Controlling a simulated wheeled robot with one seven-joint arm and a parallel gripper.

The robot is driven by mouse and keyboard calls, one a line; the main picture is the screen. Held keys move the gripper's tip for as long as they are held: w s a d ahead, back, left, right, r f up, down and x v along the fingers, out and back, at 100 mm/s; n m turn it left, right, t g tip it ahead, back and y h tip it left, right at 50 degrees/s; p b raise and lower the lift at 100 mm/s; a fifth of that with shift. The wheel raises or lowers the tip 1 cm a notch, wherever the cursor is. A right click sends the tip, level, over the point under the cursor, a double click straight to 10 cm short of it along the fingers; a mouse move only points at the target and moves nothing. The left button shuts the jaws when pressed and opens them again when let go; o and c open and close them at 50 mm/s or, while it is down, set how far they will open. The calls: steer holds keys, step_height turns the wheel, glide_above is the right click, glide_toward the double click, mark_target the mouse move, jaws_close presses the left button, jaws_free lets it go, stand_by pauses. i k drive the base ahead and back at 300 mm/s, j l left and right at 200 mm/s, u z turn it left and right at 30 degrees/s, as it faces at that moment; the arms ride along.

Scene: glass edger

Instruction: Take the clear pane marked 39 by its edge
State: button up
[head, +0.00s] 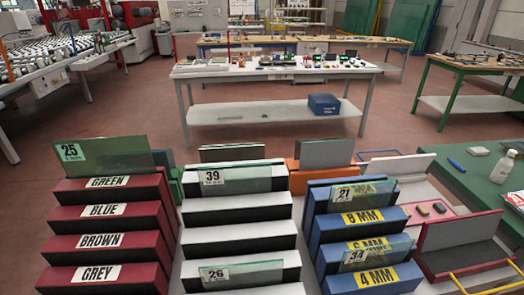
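The clear pane marked 39 (248,180) stands upright on an upper step of the white stepped rack (238,232) in the middle of the head view. Its white label with "39" is at its left end; the smaller print under the number is too small to read. The pane is a pale greenish see-through strip, and its long upper edge shows free. My gripper is not in view.
A pane marked 26 (255,273) stands lower on the same rack. The red rack (110,214) at left holds a pane marked 25 (118,153). The blue rack (335,232) at right holds panes marked 21 (372,190) and 34 (385,252). A green table (462,180) stands further right.

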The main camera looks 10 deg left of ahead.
mark_target(250, 178)
steer(key=i+j+u, duration=0.2)
steer(key=j, duration=0.2)
steer(key=i+j+u, duration=0.2)
steer(key=j, duration=0.15)
steer(key=i+j+u, duration=0.2)
steer(key=j, duration=0.15)
steer(key=k, duration=0.1)
